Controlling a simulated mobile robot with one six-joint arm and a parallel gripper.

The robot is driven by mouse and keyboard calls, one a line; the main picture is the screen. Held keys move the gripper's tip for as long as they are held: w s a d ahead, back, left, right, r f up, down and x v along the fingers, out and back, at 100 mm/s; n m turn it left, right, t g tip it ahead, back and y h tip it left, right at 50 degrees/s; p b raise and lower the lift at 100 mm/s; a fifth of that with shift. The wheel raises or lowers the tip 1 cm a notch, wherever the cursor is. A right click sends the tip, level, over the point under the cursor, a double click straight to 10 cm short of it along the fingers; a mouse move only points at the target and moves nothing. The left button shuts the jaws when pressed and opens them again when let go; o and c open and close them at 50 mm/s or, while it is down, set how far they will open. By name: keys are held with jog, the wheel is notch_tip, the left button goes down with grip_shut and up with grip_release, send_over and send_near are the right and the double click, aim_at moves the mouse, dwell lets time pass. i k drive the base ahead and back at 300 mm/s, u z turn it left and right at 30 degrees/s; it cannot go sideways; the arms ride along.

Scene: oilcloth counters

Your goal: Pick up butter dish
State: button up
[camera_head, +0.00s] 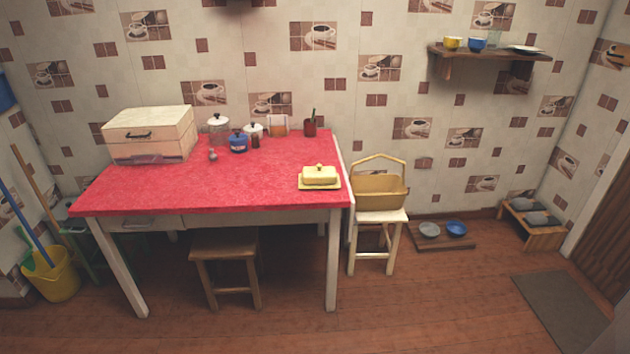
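A yellow butter dish (320,176) with a domed lid and a small knob stands upright on the red oilcloth table (230,185). It sits close to the table's right end, near the front corner, on its own flat yellow base. Nothing touches it and it is in full view. My gripper and arm do not show in this view.
A cream bread box (150,134) stands at the table's back left. A blue pot (238,142), white pots and a dark red cup (310,127) stand along the back. A basket (379,185) sits on a stool at the right. A wooden stool (225,250) stands under the table.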

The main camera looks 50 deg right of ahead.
aim_at(318, 176)
jog(key=z, duration=0.1)
jog(key=i, duration=0.95)
jog(key=u, duration=0.05)
